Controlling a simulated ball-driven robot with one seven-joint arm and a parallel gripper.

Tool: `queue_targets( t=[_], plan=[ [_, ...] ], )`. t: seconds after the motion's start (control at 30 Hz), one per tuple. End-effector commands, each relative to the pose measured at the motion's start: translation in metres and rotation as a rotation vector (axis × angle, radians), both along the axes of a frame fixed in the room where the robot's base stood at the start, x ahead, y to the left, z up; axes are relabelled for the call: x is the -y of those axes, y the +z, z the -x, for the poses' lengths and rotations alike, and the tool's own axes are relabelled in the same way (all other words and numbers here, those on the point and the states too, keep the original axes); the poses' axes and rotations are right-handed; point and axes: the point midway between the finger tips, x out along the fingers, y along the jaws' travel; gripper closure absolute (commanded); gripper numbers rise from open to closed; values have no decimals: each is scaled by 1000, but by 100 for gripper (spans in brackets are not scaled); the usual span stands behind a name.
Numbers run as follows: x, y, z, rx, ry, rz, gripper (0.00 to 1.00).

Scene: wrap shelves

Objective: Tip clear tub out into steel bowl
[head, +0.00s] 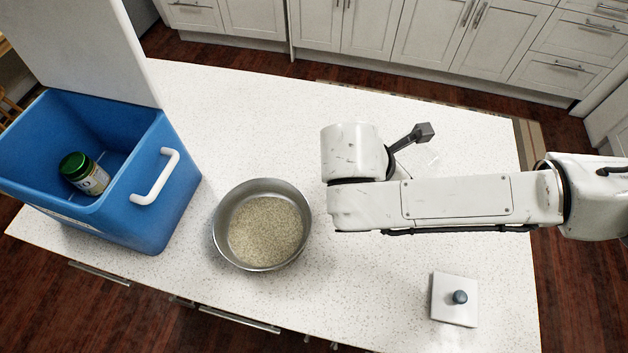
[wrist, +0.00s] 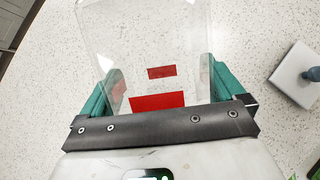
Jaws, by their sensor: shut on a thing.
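The clear tub (wrist: 150,32) is see-through, with red patches on it, and fills the middle of the wrist view. My gripper (wrist: 163,82) is shut on it, with a green finger on each side. I see no contents in the tub. In the head view my arm hides most of the gripper and tub. The steel bowl (head: 223,217) stands on the counter left of my arm, with pale beige grains (head: 265,231) spread over its bottom. The tub is to the right of the bowl, not over it.
A blue cooler (head: 157,222) with a white handle and raised lid stands left of the bowl; a green-capped jar (head: 85,174) is inside. A white square lid with a grey-blue knob (head: 460,297) lies at the front right. The counter (head: 250,120) behind the bowl is clear.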

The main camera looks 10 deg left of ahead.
Motion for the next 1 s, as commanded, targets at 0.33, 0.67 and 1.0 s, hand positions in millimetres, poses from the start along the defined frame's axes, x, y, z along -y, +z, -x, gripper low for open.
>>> queue_targets(
  t=[0.33, 0.67, 1.0],
  plan=[
    [-123, 46, 81, -131, -443, -210, 62],
    [-143, 54, 105, -161, -513, -285, 62],
    [-136, 39, 103, -257, -508, -460, 62]
  ],
)
